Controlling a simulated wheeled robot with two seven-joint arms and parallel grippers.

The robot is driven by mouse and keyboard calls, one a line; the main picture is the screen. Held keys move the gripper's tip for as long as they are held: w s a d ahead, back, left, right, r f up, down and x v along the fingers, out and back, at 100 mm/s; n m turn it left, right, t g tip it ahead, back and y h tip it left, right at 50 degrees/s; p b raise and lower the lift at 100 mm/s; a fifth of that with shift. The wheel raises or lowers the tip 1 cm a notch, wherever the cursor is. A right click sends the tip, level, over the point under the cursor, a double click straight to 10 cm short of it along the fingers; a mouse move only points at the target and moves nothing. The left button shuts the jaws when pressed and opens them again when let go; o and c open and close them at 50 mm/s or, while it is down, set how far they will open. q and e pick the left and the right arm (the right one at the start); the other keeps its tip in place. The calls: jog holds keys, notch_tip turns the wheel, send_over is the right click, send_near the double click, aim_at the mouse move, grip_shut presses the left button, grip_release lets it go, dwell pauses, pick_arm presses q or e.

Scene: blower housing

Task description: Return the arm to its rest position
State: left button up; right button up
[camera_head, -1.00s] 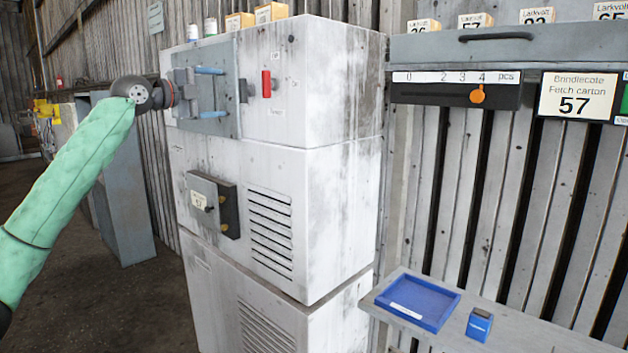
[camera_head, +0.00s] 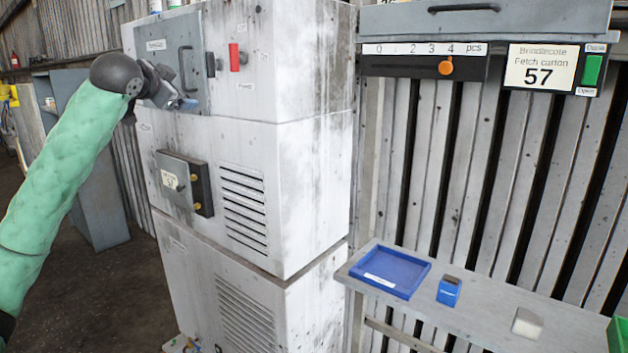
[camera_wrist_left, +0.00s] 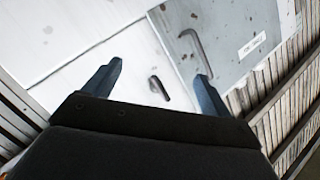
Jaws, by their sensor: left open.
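My left arm (camera_head: 62,190), in a green sleeve, comes in from the left of the head view. My right gripper is not in view.
At right, a shelf (camera_head: 480,305) carries a blue tray (camera_head: 388,270), a blue block (camera_head: 449,291) and a pale block (camera_head: 527,322). A slider panel (camera_head: 425,66) hangs above.

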pick_arm(q)
jog(key=s+d+f+n+g+y, duration=0.1)
jog(key=s+d+f+n, duration=0.15)
jog(key=f, duration=1.05)
jog(key=s+d+f+n+g+y, duration=0.1)
jog(key=s+d+f+g, duration=0.15)
jog(key=f, duration=1.15)
jog(key=s+d+f+n+y, duration=0.1)
jog(key=s+d+f+n, duration=0.15)
jog(key=f, duration=1.05)
jog(key=s+d+f+g, duration=0.1)
jog(key=s+d+f, duration=0.1)
jog(key=s+f, duration=0.45)
jog(key=s+d+f+n+g, duration=0.15)
jog(key=s+f, duration=0.25)
jog(key=f, duration=0.6)
jog(key=s+d+f+m+g, duration=0.1)
jog(key=s+f+g, duration=0.1)
jog(key=s+f, duration=0.45)
jog(key=s+d+f+n+g+h, duration=0.1)
jog(key=s+d+f+g, duration=0.1)
jog(key=s+f, duration=1)
jog(key=s+d+f+g, duration=0.2)
jog(key=s+f+g, duration=0.2)
jog(key=s+f, duration=0.8)
jog(key=s, duration=0.7)
jog(key=shift+d+f+n+h, duration=0.35)
jog(key=shift+d+h, duration=0.05)
jog(key=shift+c, duration=0.4)
